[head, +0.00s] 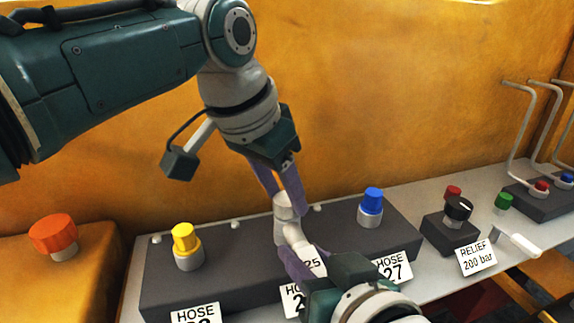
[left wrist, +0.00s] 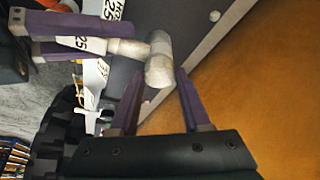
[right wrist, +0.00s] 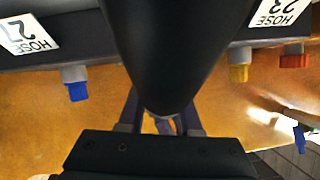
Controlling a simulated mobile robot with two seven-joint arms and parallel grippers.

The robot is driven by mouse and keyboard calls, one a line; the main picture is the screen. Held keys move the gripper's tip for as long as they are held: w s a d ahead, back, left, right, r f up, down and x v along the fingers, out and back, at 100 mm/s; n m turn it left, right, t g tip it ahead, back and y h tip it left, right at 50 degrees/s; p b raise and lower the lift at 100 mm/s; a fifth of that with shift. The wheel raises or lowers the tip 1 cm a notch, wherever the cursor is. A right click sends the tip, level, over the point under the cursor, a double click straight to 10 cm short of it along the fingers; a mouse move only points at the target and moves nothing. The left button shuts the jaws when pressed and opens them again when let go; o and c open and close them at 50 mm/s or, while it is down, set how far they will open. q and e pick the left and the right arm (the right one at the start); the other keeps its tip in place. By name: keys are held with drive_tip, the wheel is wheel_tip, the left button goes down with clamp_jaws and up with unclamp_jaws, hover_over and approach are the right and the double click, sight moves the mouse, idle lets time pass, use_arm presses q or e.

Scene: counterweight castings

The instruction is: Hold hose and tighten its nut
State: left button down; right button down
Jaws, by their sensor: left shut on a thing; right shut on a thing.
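A pale grey elbow-shaped hose end stands at the middle of the dark block, between the yellow and blue capped ports. My left gripper (head: 284,190) comes down from above with its fingers closed on the pale nut (head: 284,213) at the upright part; the nut also shows in the left wrist view (left wrist: 158,62). My right gripper (head: 308,266) is shut on the hose (right wrist: 165,50), just in front of the elbow, by a white tag marked 25 (head: 313,263). The hose looks thick and black in the right wrist view and hides much of that grip. The nut's seat is partly hidden.
The dark block (head: 220,258) carries a yellow cap (head: 185,240) on the left and a blue cap (head: 371,203) on the right, with hose labels in front. A relief knob (head: 458,210) stands farther right. An orange wall rises close behind.

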use_arm(q)
drive_tip(key=shift+s, duration=0.1)
drive_tip(key=shift+c, duration=1.8)
unclamp_jaws()
drive_tip(key=v, duration=1.2)
use_arm(e)
drive_tip(key=c, duration=0.5)
unclamp_jaws()
